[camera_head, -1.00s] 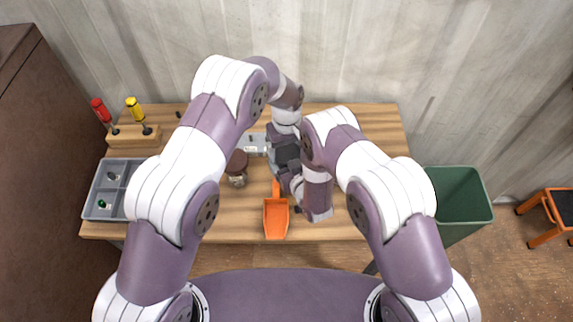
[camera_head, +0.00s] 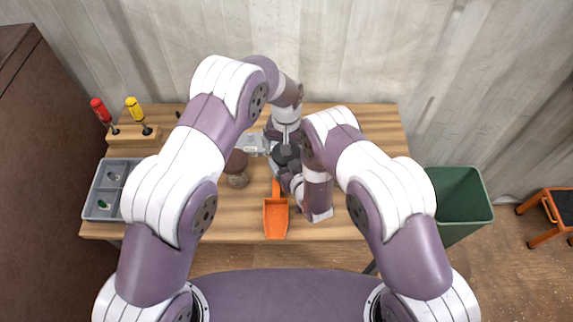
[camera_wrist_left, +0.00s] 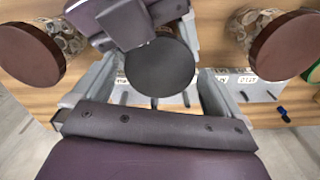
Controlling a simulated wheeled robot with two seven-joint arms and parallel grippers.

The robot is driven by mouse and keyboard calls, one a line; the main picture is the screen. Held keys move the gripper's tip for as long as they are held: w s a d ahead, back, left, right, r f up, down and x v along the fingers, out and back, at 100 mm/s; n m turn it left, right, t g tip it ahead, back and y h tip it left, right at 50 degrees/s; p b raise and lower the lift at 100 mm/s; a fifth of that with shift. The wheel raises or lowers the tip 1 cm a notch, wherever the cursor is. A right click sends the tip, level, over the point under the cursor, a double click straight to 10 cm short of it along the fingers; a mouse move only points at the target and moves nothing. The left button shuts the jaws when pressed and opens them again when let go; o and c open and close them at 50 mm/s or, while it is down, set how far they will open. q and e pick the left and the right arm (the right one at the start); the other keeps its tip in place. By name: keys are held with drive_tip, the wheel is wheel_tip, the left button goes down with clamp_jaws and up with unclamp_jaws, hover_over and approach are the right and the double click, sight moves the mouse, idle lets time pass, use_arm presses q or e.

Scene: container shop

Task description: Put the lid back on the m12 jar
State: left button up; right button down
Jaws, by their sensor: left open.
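A round dark grey lid (camera_wrist_left: 160,67) lies between the spread fingers of my left gripper (camera_wrist_left: 155,97) in the left wrist view. The same dark disc (camera_head: 286,155) shows between my arms in the head view. My left gripper is open, with a finger on each side of the disc; contact cannot be told. The jar under or near the disc is mostly hidden, so I cannot tell how the lid sits. My right gripper (camera_head: 292,182) is close beside it, its fingers hidden. A jar with a brown lid (camera_head: 236,160) stands to the left.
Brown-lidded jars of metal parts flank my left gripper, one at left (camera_wrist_left: 30,55) and one at right (camera_wrist_left: 285,45). A labelled grey plate (camera_head: 250,143) lies behind. An orange scoop (camera_head: 276,218), grey tray (camera_head: 105,205) and screwdriver block (camera_head: 133,136) are on the table. A green bin (camera_head: 460,200) stands right.

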use_arm(q)
drive_tip(key=shift+r, duration=2)
drive_tip(key=shift+w, duration=0.1)
drive_tip(key=r+n, duration=0.2)
drive_tip(key=n, duration=0.1)
drive_tip(key=shift+w+d+r, duration=0.15)
drive_tip(key=shift+w+r, duration=0.1)
drive_tip(key=shift+w, duration=0.05)
drive_tip(key=n, duration=0.2)
drive_tip(key=r+n, duration=0.1)
drive_tip(key=n, duration=0.2)
drive_tip(key=shift+s, duration=0.2)
drive_tip(key=n, duration=0.3)
drive_tip(key=shift+s+r, duration=0.1)
drive_tip(key=shift+s, duration=0.1)
drive_tip(key=shift+f, duration=4.05)
